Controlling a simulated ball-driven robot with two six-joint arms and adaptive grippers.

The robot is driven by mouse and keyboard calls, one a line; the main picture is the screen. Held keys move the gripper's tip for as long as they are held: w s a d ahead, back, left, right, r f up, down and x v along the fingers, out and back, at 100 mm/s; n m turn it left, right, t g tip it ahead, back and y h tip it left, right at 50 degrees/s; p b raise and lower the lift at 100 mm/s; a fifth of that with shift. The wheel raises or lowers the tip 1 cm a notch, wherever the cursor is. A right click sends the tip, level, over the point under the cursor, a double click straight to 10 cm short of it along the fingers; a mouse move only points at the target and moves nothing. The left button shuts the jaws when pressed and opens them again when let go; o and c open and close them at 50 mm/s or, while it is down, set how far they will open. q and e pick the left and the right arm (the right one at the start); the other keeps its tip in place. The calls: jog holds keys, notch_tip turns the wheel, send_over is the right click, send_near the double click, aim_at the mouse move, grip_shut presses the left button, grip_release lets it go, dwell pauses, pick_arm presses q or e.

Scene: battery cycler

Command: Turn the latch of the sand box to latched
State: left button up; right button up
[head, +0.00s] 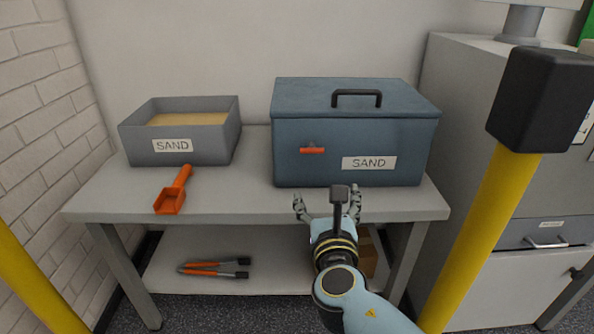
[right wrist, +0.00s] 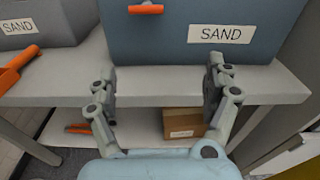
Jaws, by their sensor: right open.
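The blue sand box (head: 300,168) stands closed on the grey bench, with a black handle on its lid and a "SAND" label on its front. Its orange latch (head: 312,150) lies horizontal on the left of the front face. The latch also shows at the top of the right wrist view (right wrist: 146,9). My right gripper (head: 328,200) is open and empty in front of the bench's front edge, below and slightly right of the latch, apart from the box. In the right wrist view its two fingers (right wrist: 160,80) stand wide apart. My left gripper is not in view.
An open grey sand tray (head: 205,152) and an orange scoop (head: 171,200) sit on the bench (head: 245,205) at left. Orange-handled tools (head: 213,268) and a cardboard box (right wrist: 183,122) lie on the lower shelf. Yellow posts (head: 480,230) flank the bench; a grey cabinet stands right.

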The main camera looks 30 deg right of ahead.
aim_at(312, 152)
jog(key=shift+t, duration=0.3)
jog(key=w+d+r, duration=0.1)
jog(key=w, duration=0.2)
jog(key=w+d+r, duration=0.1)
jog(key=w+d, duration=0.1)
jog(key=w, duration=0.2)
jog(key=w+d+r, duration=0.1)
jog(key=w, duration=0.3)
jog(key=shift+w+d+r+b, duration=0.15)
jog(key=shift+w+d+b, duration=0.05)
jog(key=shift+b, duration=0.2)
jog(key=shift+c, duration=0.2)
jog(key=shift+m, duration=0.3)
jog(key=c, duration=1.2)
